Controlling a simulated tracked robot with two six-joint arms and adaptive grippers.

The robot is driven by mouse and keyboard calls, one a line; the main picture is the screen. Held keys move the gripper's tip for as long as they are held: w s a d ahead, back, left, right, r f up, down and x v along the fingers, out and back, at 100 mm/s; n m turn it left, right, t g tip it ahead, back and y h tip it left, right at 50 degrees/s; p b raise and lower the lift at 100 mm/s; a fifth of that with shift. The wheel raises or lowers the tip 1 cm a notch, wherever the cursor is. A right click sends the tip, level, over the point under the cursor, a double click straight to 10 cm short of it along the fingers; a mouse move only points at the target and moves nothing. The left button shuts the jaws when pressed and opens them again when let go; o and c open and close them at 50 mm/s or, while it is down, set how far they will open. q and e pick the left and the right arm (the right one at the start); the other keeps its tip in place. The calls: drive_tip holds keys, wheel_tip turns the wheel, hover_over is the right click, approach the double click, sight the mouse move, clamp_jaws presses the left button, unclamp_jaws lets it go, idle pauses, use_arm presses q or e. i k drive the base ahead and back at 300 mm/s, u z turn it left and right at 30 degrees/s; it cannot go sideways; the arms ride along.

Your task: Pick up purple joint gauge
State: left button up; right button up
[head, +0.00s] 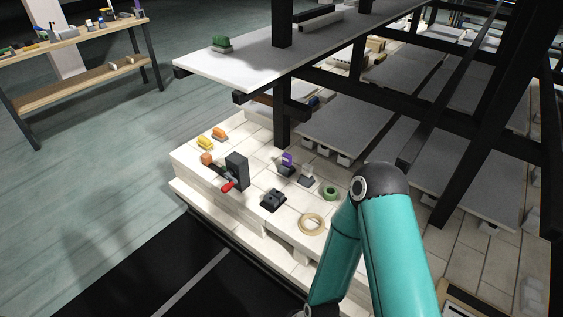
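A small purple item that looks like the joint gauge (287,159) is on the cream tiled kiln car deck (262,146). It stands just right of a dark grey block and seems to have a dark lower part. Its exact shape is too small to tell. A teal arm of mine with a dark elbow joint rises at the lower right, right of the gauge and in front of it. Neither of my grippers shows in the picture.
Around the gauge are a dark block (236,170) with a red-handled tool (228,184), a black block (272,200), a grey piece (306,175), a green tape roll (330,193) and a tan ring (312,224). A grey shelf (235,69) and black posts (282,110) stand behind.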

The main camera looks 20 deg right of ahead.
sight(287, 158)
drive_tip(key=u, duration=0.1)
drive_tip(key=i, duration=1)
drive_tip(key=z, duration=0.1)
